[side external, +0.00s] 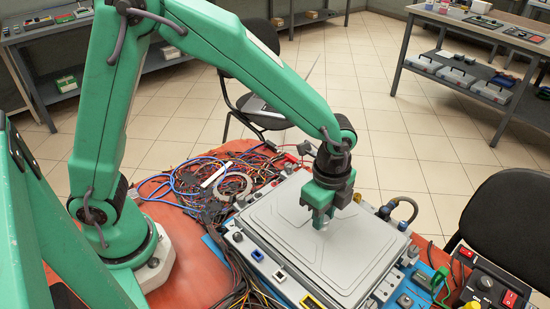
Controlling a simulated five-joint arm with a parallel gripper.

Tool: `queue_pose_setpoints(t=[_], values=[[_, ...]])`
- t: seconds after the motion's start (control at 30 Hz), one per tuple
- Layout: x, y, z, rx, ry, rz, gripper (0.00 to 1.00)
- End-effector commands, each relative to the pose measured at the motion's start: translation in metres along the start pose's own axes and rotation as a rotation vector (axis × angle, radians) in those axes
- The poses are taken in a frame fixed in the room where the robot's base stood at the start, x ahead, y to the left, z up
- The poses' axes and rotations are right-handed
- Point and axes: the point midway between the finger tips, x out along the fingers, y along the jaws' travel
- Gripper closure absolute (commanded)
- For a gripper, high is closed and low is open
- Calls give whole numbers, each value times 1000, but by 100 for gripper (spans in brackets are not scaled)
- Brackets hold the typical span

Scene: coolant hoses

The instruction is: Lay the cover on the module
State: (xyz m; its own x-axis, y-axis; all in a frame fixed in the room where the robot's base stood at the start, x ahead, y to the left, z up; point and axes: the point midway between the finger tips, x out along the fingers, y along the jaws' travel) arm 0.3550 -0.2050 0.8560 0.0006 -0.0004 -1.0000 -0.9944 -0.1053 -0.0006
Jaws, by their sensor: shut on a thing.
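The cover (285,236) is a light grey, flat rectangular panel with a raised rim. It lies over the module (262,262), a grey box with connectors and switches along its edges. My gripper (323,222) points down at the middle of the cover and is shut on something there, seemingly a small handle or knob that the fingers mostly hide. The cover looks roughly lined up with the module, but I cannot tell whether it rests fully on it or sits slightly above.
A tangle of red, blue and black wires (205,185) lies on the orange table (185,240) left of the module. A control box with red switches (490,285) stands at the right. Black chairs (510,215) are close by. A black hose (405,208) loops at the module's right side.

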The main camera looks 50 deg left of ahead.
Motion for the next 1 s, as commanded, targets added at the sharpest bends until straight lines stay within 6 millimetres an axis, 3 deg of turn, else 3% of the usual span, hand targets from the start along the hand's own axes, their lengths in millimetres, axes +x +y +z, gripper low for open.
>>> queue_pose_setpoints(t=[0.3, 0.33, 0.43, 0.8, 1.0], values=[[7, 0, 0, 0, -1, 1, 100], [7, 0, 0, 0, -1, 2, 72], [7, 0, 0, 0, -1, 1, 54], [5, 0, 0, 0, 0, 0, 54], [-7, 0, 0, 0, 1, -2, 54]])
